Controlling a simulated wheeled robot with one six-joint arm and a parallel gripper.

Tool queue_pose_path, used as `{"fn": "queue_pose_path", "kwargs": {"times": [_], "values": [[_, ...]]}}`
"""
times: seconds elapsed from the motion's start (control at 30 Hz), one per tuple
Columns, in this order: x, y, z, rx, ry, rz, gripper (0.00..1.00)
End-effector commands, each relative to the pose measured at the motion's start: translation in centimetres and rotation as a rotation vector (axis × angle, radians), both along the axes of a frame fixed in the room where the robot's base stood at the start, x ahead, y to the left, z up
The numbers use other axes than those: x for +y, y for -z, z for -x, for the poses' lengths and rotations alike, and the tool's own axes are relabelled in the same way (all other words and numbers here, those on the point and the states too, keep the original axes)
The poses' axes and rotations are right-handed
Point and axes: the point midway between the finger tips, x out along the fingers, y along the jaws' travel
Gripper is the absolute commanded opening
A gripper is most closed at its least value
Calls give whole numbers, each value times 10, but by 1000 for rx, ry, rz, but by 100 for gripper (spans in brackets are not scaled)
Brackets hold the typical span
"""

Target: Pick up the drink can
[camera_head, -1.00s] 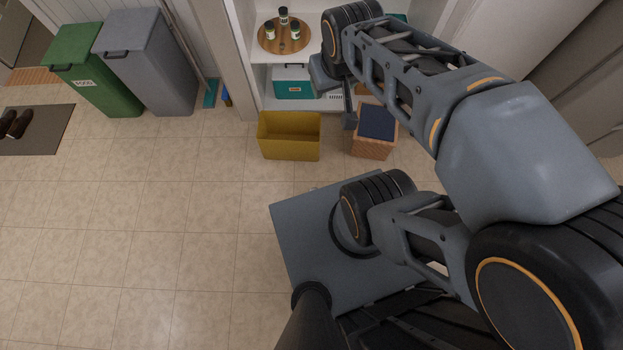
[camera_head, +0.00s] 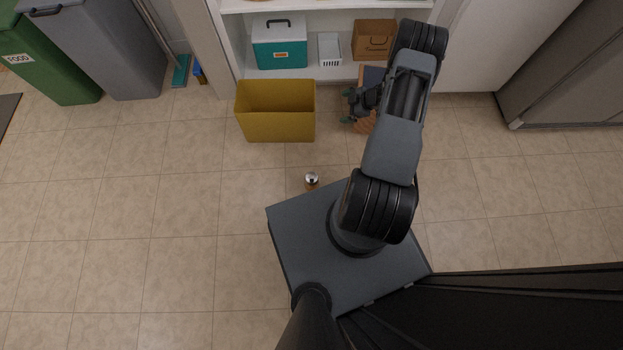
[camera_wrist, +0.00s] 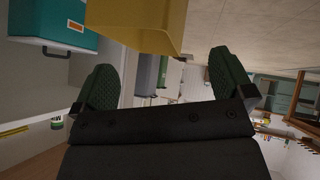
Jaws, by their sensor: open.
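The drink can (camera_head: 312,180) stands on the tiled floor in the head view, just beyond the front edge of my base. It is small, with a pale metal top and a brownish side. My gripper (camera_head: 347,106) is beyond the can and a little to its right, above the floor beside the yellow bin. In the wrist view my gripper (camera_wrist: 170,82) shows its two dark green fingers spread wide with nothing between them. The can is not visible in the wrist view.
A yellow bin (camera_head: 275,128) stands left of my gripper. A wooden box (camera_head: 366,124) is partly hidden behind my gripper and arm. Shelves behind hold a teal case (camera_head: 279,48) and a cardboard box (camera_head: 374,38). The floor left of the can is clear.

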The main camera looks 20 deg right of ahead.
Motion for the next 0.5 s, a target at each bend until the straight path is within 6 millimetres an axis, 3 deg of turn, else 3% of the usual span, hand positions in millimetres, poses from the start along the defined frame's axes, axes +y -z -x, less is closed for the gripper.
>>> {"fn": "queue_pose_path", "kwargs": {"times": [0.03,0.1,0.2,0.33,0.5], "values": [[7,54,24,25,-54,-75,99],[20,93,54,48,-132,-168,99],[36,134,92,78,-219,-288,99],[52,165,128,104,-297,-406,99],[69,184,151,122,-347,-486,99]]}}
